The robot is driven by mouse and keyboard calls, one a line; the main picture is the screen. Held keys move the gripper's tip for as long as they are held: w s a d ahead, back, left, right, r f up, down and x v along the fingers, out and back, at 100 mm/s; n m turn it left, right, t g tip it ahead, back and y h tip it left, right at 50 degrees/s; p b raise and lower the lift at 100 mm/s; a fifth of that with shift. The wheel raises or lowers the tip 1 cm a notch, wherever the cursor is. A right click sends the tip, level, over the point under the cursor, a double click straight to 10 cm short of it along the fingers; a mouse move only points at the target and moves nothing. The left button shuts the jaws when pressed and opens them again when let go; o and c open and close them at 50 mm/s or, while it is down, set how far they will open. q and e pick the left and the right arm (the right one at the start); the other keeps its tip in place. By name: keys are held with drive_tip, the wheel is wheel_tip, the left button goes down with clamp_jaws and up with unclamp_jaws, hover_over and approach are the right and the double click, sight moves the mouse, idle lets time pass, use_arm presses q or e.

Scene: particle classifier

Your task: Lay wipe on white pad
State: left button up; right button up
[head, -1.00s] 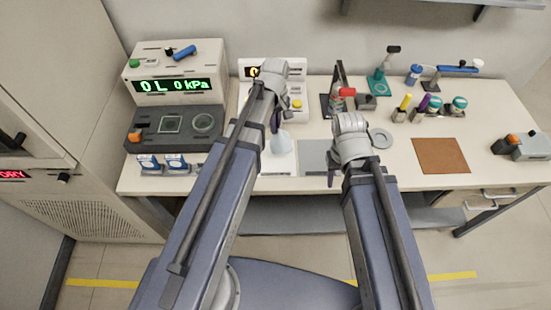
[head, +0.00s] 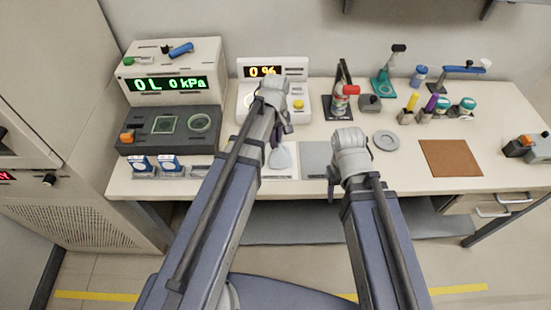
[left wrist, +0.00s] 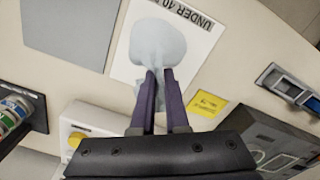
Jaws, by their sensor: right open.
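The wipe (head: 280,157) is a pale blue-grey cloth hanging from my left gripper (head: 274,138). In the left wrist view, the wipe (left wrist: 158,40) bulges beyond the two dark purple fingers (left wrist: 160,74), which are shut on it. The white pad (head: 285,174) lies on the bench beneath the wipe. I cannot tell whether the wipe touches the pad. My right gripper (head: 332,192) is open and empty near the bench's front edge.
A grey mat (head: 314,155) lies right of the pad. Behind is a white device (head: 299,103) with a yellow button. A dark-topped instrument (head: 170,145) stands left. A brown mat (head: 450,158) and several bottles are at right.

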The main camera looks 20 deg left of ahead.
use_arm(q)
drive_tip(key=o, duration=1)
drive_tip(key=shift+r, duration=0.1)
wheel_tip(320, 180, up, 8)
drive_tip(key=p, duration=0.7)
drive_tip(key=shift+f+p, duration=0.2)
drive_tip(key=shift+p, duration=0.2)
drive_tip(key=s+d+m, duration=0.3)
drive_tip(key=s+m, duration=0.1)
drive_tip(key=s+d+m, duration=0.4)
drive_tip(key=s, duration=0.1)
drive_tip(key=s+d+m+y, duration=0.1)
drive_tip(key=s+d+m, duration=0.2)
drive_tip(key=s+m, duration=0.2)
drive_tip(key=shift+s+d, duration=0.15)
drive_tip(key=shift+d, duration=0.1)
